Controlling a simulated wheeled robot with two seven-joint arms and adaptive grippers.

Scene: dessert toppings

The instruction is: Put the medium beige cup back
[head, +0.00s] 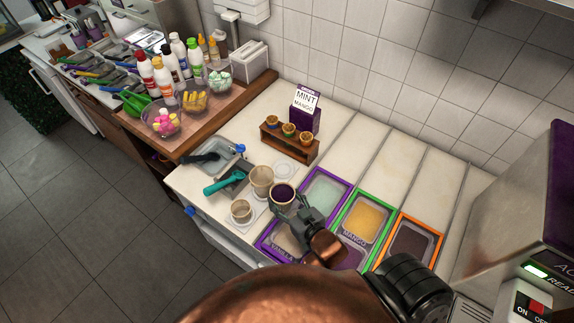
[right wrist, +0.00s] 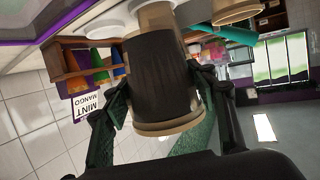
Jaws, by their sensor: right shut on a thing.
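The medium beige cup (head: 283,198) has a beige rim and looks dark inside. In the right wrist view its body (right wrist: 157,78) looks dark, with a beige band at the rim. My right gripper (head: 284,210) is shut on it, its fingers on either side in the wrist view (right wrist: 165,95). It is beside the larger beige cup (head: 262,181); whether it touches the counter, I cannot tell. A smaller beige cup (head: 241,211) stands at the front left on a pale base. My left gripper is not in view.
A wooden cone holder (head: 289,143) and a mint-mango sign (head: 304,107) stand behind. Scoops (head: 222,183) lie at the left. Purple, green (head: 358,218) and orange (head: 411,240) framed tubs are at the right. A pale round spot (head: 283,171) behind the cups is bare.

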